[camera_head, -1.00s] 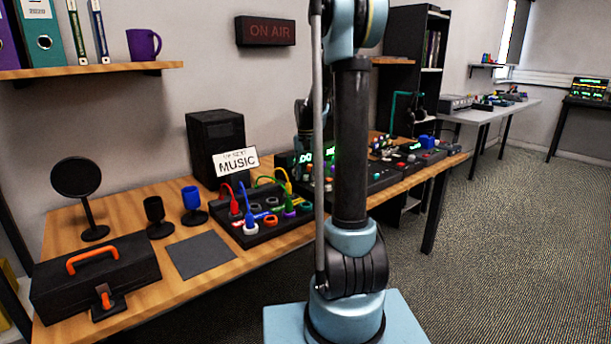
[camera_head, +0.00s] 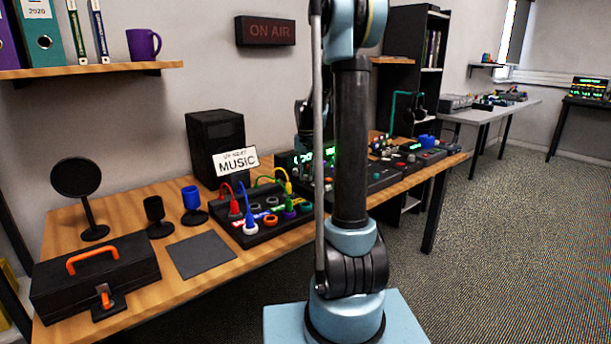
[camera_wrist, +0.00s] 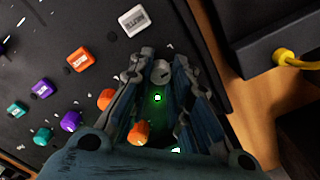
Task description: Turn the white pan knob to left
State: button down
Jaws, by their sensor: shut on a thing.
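In the wrist view, my gripper (camera_wrist: 161,62) reaches down to a black mixer panel (camera_wrist: 50,75), its two fingers closed around a pale, whitish knob (camera_wrist: 162,72). The knob's top shows between the fingertips; its sides are hidden by them. I take it for the white pan knob, and a short mark shows on its top, but its exact angle is hard to read.
Orange knobs (camera_wrist: 106,98), one partly behind my fingers, sit close by. Purple (camera_wrist: 70,121) and teal (camera_wrist: 43,136) knobs are to the left. A white labelled button (camera_wrist: 134,20) and an orange one (camera_wrist: 80,60) lie near. A yellow cable (camera_wrist: 290,60) plugs into a black box at right.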

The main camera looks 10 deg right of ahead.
jog(key=c, duration=1.5)
grip_release()
jog(key=shift+o, duration=0.2)
notch_tip(320, 180, up, 12)
jog(key=shift+w, duration=0.1)
